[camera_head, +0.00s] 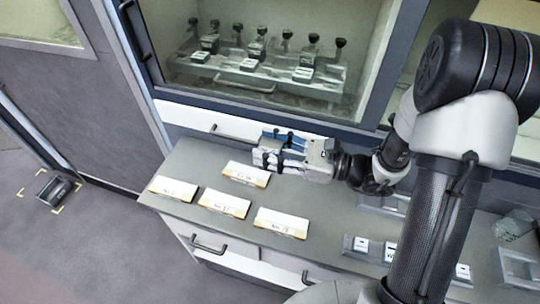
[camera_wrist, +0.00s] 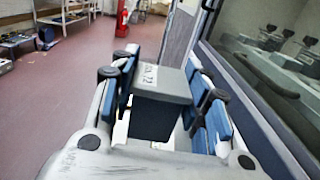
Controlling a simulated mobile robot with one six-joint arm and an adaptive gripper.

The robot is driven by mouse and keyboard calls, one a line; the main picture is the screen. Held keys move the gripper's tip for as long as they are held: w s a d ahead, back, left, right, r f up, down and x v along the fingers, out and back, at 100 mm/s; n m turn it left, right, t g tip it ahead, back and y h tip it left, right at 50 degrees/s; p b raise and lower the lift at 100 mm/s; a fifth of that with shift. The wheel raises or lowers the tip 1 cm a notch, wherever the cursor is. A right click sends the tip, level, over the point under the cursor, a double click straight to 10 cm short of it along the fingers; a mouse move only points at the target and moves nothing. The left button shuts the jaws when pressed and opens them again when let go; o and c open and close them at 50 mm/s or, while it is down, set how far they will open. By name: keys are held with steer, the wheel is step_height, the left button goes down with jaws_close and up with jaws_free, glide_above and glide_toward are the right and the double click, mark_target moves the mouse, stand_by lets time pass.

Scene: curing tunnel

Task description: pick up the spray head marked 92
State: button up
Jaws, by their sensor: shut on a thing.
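My gripper (camera_head: 272,148) is over the back of the grey counter, reaching left. In the wrist view my gripper (camera_wrist: 163,92) is shut on a dark grey block-shaped spray head (camera_wrist: 165,84), between blue finger pads. Its top bears small dark lettering that seems to end in 72 or 92; I cannot tell which. In the head view the fingers mostly hide the held thing. Whether it touches anything below is unclear.
Several white-and-yellow cards (camera_head: 224,203) lie on the counter (camera_head: 185,160). Small labelled blocks (camera_head: 361,246) sit at its right. Behind glass, several dark-headed parts stand on a tray (camera_head: 265,84). A glazed cabinet frame (camera_head: 300,122) borders the counter's back.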

steer(key=shift+w+d+r, duration=0.2)
steer(key=shift+d, duration=0.1)
steer(key=w+d+f+m+t+h, duration=0.3)
steer(key=d+f+m+t+h, duration=0.5)
steer(key=d, duration=0.3)
steer(key=shift+w+d+f+t+h, duration=0.3)
steer(key=shift+w+d+f+t, duration=0.1)
steer(key=shift+f+t, duration=0.45)
